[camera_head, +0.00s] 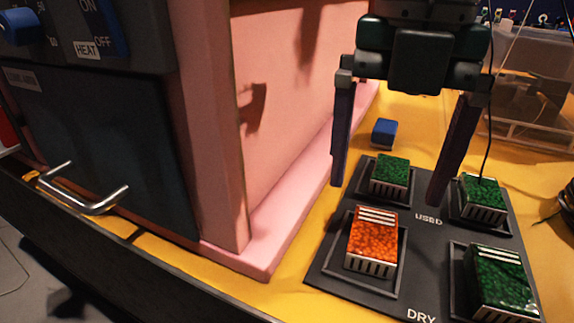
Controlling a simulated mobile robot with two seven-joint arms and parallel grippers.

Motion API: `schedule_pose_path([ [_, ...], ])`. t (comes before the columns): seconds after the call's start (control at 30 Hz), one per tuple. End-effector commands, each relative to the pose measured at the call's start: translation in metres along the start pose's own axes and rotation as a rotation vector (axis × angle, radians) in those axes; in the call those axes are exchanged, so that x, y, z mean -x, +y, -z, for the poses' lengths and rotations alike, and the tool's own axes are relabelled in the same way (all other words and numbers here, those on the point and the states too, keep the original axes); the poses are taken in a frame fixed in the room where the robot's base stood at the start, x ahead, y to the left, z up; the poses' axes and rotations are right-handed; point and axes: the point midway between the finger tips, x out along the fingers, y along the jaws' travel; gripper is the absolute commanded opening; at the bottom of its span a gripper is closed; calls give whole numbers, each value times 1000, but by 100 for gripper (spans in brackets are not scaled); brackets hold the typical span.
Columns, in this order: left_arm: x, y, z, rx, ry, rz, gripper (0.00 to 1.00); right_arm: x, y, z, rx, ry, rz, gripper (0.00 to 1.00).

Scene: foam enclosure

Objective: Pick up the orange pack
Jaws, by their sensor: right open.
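The orange pack (374,246) sits upright in the front left square recess of a dark tray (419,270). It has orange beads on top and white striped sides. My right gripper (388,190) comes down from the top with its two long dark fingers spread wide and nothing between them. Its fingertips are above and behind the orange pack, on either side of the back left green pack (390,175) as seen in the picture. I cannot tell their exact height. My left gripper does not show.
Two more green packs, back right (482,199) and front right (499,284), sit on the tray. A blue block (384,132) lies behind it on the yellow table. A pink foam enclosure (215,130) with a dark handled door stands at left. A clear bin (530,85) is at back right.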

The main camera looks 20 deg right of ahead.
Motion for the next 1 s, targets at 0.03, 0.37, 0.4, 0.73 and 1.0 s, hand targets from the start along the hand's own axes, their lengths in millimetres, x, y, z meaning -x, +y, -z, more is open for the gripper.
schedule_pose_path([
  [0.03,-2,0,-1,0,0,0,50,-8,0,0,-1,1,1,95],
  [0.37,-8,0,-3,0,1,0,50,-49,-3,4,0,2,2,95],
  [0.4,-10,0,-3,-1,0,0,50,-55,-2,4,-1,1,1,95],
  [0.73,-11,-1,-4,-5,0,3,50,-66,-2,4,0,-2,-2,95],
  [1.0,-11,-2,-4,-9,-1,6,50,-66,-2,4,0,-2,-2,69],
])
